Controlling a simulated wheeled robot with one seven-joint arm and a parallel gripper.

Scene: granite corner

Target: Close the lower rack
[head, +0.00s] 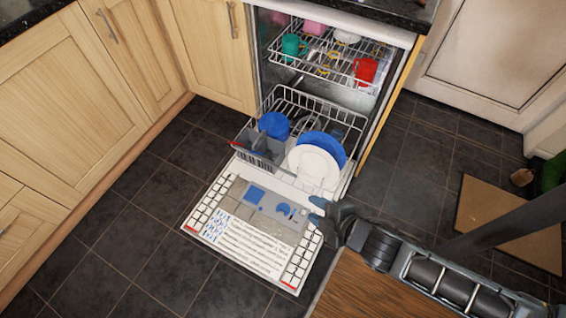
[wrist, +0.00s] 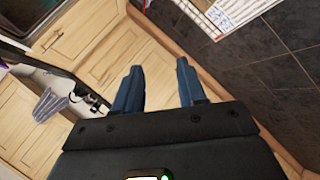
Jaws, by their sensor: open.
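The lower rack (head: 270,103) is pulled out of the dishwasher over the lowered door (head: 235,252). It holds a white plate (head: 313,167), a blue plate (head: 324,144), a blue bowl (head: 273,125) and a grey cutlery basket (head: 262,153). My gripper (head: 316,211) is open and empty, with blue fingers, in front of the rack at the right and above the right part of the door. Its fingers (wrist: 157,85) show apart in the wrist view, with cabinets behind them. I cannot tell whether it touches the door.
The upper rack (head: 330,60) holds several cups, including a red one (head: 366,70). Wooden cabinets (head: 80,90) stand at the left. A wooden surface (head: 365,290) is at the lower right. Dark floor tiles (head: 110,240) lie free left of the door.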

